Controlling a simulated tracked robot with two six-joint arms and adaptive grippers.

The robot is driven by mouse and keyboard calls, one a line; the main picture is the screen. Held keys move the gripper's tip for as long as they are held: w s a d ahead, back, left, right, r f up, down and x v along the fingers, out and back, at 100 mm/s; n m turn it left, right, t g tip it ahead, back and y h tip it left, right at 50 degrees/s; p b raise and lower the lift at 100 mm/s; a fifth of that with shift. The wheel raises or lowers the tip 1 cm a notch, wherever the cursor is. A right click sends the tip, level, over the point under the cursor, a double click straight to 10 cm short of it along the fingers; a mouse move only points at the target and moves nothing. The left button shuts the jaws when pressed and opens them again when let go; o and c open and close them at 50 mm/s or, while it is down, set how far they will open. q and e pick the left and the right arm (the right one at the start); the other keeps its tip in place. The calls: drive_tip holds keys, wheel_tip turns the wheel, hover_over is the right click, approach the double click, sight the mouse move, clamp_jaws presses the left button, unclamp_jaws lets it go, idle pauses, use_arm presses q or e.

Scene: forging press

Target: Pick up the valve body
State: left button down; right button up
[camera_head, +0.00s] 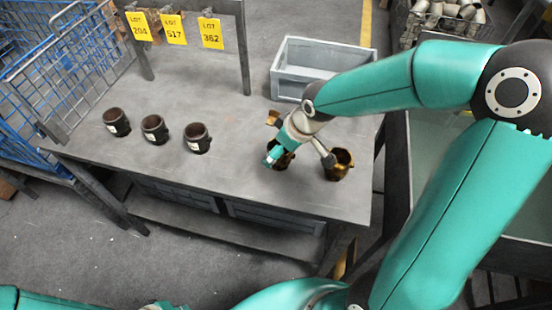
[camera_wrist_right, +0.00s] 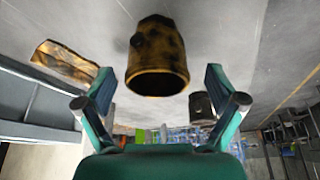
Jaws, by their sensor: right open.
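In the right wrist view a valve body (camera_wrist_right: 157,60), a worn brass-and-black hollow cylinder with a dark round boss on its side, stands between the fingers and beyond them. My right gripper (camera_wrist_right: 158,98) is open and empty, with a finger to each side of it. In the head view my right gripper (camera_head: 278,150) is low over the bench and hides most of a dark brass body (camera_head: 285,159). A second brass body (camera_head: 339,165) stands just right of the gripper. My left gripper is not in view.
Three dark labelled cups (camera_head: 154,128) stand in a row on the left of the bench (camera_head: 235,185). A brown piece (camera_head: 274,118) lies behind the gripper. A grey bin (camera_head: 300,90) is at the back, with yellow lot tags (camera_head: 174,29) on a rail to its left.

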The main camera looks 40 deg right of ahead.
drive_tip(key=x, duration=0.4)
drive_tip(key=shift+d+f+b, duration=0.1)
drive_tip(key=shift+f+b, duration=0.2)
drive_tip(key=shift+r, duration=0.1)
drive_tip(key=c, duration=1.6)
